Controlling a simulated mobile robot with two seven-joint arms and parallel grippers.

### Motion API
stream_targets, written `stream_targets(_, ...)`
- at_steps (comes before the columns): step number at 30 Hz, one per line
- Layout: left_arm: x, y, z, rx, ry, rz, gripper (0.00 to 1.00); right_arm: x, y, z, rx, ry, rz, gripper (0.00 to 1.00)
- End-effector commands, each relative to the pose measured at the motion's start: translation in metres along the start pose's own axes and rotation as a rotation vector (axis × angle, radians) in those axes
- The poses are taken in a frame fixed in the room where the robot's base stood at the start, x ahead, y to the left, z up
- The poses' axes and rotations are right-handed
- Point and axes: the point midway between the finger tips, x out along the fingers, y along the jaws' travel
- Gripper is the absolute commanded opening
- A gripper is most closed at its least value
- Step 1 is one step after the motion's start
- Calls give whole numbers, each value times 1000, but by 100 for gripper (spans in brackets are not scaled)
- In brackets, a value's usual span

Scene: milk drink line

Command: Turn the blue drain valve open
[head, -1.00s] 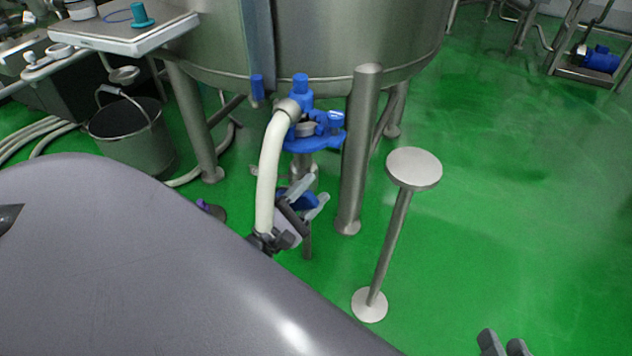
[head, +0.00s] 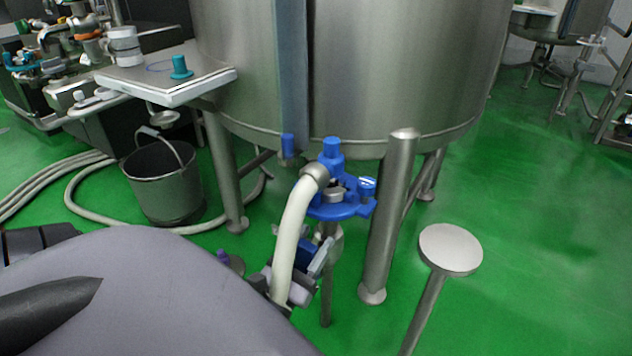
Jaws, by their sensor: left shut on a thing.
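The blue drain valve assembly (head: 340,205) sits below the steel tank, with an upright blue knob on top and a blue plate around it. A cream hose (head: 291,232) curves down from its elbow fitting. My left gripper (head: 310,262) is low beside the hose, under the blue plate. Its grey fingers are shut on a blue part (head: 304,251) that looks like the valve's handle. The hose and my own arm hide part of the grip, so how the handle is turned is hard to tell. My right gripper is out of view.
The steel tank (head: 400,70) stands behind on thick legs, one close to the right of the valve. A round-topped stand (head: 450,249) is at the right. Green floor is clear at right.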

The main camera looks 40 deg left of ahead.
Motion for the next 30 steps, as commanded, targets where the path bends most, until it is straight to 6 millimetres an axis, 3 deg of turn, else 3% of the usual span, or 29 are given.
stream_targets(23, -1, 1, 0, -104, 1, 44, 0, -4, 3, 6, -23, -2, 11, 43)
stream_targets(24, -1, 2, 0, -104, 1, 44, 52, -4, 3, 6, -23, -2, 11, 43)
stream_targets(25, -1, 2, 0, -104, 1, 44, 62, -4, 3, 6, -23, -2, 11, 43)
stream_targets(26, 0, 2, 0, -103, 1, 44, 66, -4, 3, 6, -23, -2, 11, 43)
stream_targets(30, 0, 1, 0, -100, 1, 42, 66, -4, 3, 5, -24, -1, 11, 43)
